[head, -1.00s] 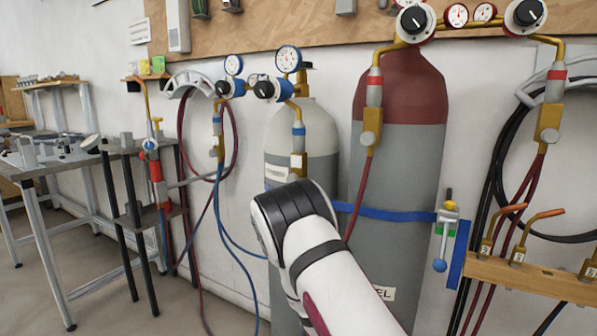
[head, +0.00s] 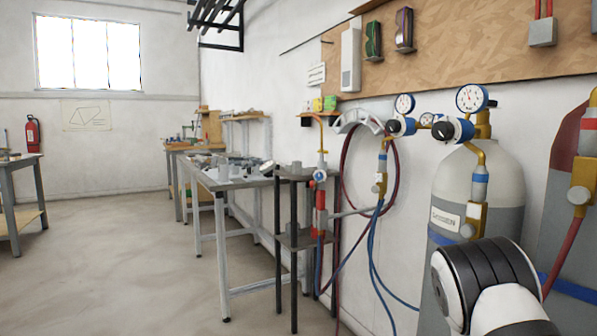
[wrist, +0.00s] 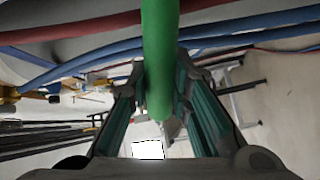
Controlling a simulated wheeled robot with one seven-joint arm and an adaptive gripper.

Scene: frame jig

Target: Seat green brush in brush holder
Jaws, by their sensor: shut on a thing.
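A green rod-like piece (wrist: 159,50), which looks like the green brush's handle, runs down the middle of the wrist view. My gripper (wrist: 161,85) is shut on it, with one finger on each side. The brush's other end and any bristles are out of view. In the head view my gripper and the brush are not visible; only part of my arm shows at the lower right. On the wall board are a small green item (head: 372,40) and a dark purplish item (head: 404,28) on small mounts. I cannot tell which thing is the brush holder.
Gas cylinders (head: 478,190) with gauges and hoses (head: 372,245) stand along the right wall, close to my arm. A small dark stand (head: 294,240) and a metal worktable (head: 225,180) are left of them. The floor (head: 120,260) at left is clear.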

